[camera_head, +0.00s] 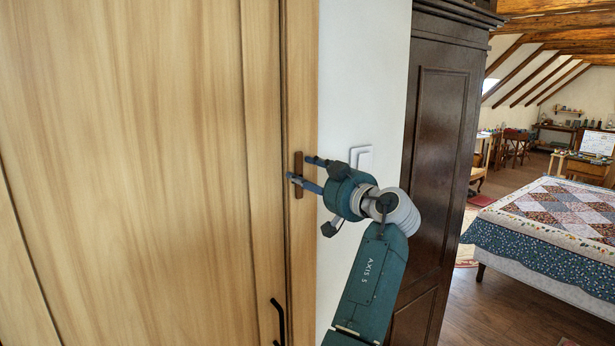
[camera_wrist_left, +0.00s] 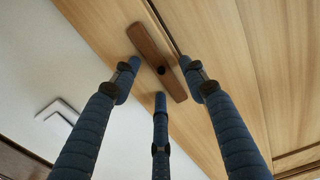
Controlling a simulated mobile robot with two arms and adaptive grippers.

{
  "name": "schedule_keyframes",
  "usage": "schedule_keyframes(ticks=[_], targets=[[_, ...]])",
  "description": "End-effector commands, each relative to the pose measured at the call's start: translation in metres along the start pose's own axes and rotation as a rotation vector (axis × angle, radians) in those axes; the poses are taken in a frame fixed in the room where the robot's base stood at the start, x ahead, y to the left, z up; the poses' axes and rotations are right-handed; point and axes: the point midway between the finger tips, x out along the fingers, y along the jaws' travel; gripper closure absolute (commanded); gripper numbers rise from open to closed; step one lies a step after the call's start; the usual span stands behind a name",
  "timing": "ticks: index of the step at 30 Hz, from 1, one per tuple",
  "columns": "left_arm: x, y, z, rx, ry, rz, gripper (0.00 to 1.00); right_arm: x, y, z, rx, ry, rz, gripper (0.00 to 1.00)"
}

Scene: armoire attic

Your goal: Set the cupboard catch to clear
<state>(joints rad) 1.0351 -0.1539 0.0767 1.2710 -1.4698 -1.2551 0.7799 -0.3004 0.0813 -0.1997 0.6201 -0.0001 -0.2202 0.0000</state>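The cupboard catch (camera_head: 298,168) is a short, dark brown wooden bar on the pale wood frame beside the cupboard door (camera_head: 150,150). It stands about upright in the head view, alongside the door seam and not across it. The catch also shows in the left wrist view (camera_wrist_left: 148,43), with a dark pivot at its middle. My left gripper (camera_head: 301,170) is at the catch, its blue fingers spread. In the left wrist view the three fingers of the gripper (camera_wrist_left: 162,76) are apart around the bar's middle; I cannot tell whether any touches it. My right gripper is out of view.
A black door handle (camera_head: 279,322) is lower on the door. A white switch plate (camera_head: 361,157) is on the wall close behind my left gripper. A dark armoire (camera_head: 440,150) stands to the right, and a quilted bed (camera_head: 555,225) is beyond it. Wooden floor is open between them.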

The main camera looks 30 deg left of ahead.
Motion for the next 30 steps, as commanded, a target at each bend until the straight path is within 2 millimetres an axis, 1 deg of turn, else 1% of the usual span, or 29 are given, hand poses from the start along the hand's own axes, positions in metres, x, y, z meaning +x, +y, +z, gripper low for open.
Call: schedule_keyframes(ticks=[5,8,18,21,25,30], targets=[[-0.005,0.001,0.000,-0.001,0.000,0.001,0.56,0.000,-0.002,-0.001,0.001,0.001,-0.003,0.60],[-0.017,0.001,0.001,-0.002,0.000,0.004,0.56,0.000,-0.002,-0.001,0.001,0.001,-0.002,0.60],[-0.087,0.001,0.001,0.000,-0.002,0.003,0.56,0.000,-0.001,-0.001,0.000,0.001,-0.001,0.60],[-0.103,0.001,0.001,0.000,0.000,0.003,0.56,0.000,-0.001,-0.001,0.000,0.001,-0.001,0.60],[-0.116,0.001,0.000,0.000,0.000,0.001,0.56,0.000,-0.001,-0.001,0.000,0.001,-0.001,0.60],[-0.121,0.000,0.000,0.000,0.000,0.000,0.56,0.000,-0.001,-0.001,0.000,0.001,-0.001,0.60]])
